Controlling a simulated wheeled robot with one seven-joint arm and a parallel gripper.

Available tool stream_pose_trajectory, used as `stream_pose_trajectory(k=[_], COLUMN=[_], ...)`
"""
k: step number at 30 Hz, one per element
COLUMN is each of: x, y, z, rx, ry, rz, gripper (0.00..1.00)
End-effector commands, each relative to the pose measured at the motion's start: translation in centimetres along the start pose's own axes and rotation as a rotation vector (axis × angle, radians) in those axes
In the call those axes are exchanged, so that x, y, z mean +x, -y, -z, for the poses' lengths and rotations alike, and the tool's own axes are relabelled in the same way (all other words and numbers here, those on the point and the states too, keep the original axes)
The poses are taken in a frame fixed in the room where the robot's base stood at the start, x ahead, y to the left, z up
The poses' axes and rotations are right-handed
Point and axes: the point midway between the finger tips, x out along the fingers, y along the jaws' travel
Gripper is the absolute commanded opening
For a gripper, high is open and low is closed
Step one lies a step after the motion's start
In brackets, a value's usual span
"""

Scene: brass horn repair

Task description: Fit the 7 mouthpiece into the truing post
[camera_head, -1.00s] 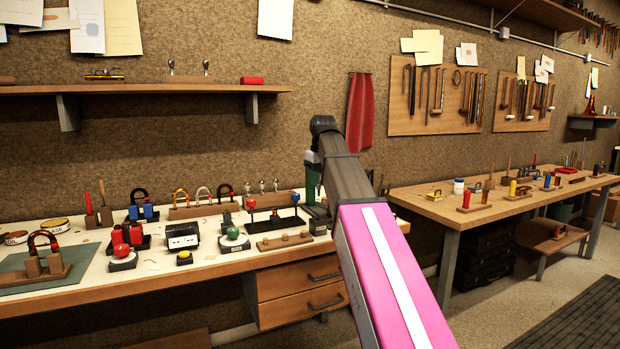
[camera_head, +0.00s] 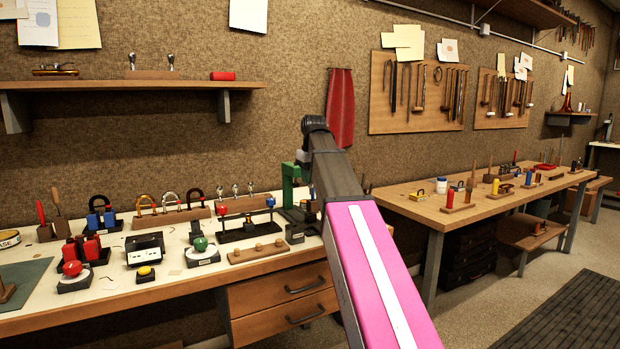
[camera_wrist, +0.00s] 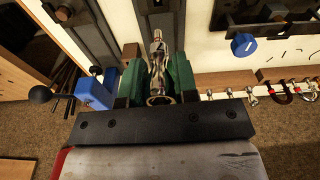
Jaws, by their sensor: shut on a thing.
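In the wrist view my gripper (camera_wrist: 157,92) is shut on a silver, shiny mouthpiece (camera_wrist: 158,58), held between two green finger pads. Its ring-like end faces the camera and its narrow end points away. No number can be read on it. A dark grooved block (camera_wrist: 163,14) lies beyond its narrow end; I cannot tell whether they touch or whether this block is part of the truing post.
In the wrist view a blue block (camera_wrist: 95,92) is close left of my gripper, with a blue knob (camera_wrist: 244,45) at right. A rack (camera_head: 173,216) with horseshoe-shaped pieces, a red-and-blue-knobbed stand (camera_head: 245,233) and a pegged wooden block (camera_head: 258,252) crowd the left bench.

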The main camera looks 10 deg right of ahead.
Motion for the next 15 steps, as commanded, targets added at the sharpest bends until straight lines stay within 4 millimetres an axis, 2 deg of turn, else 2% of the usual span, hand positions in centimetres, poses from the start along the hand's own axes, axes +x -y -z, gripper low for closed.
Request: stream_pose_trajectory(k=[7,15], x=[0.8,2.8], y=[0.0,0.0], z=[-0.1,-0.4], rx=[-0.001,-0.001], ry=[0.001,0.001], rz=[0.001,0.000], gripper=[0.00,0.00])
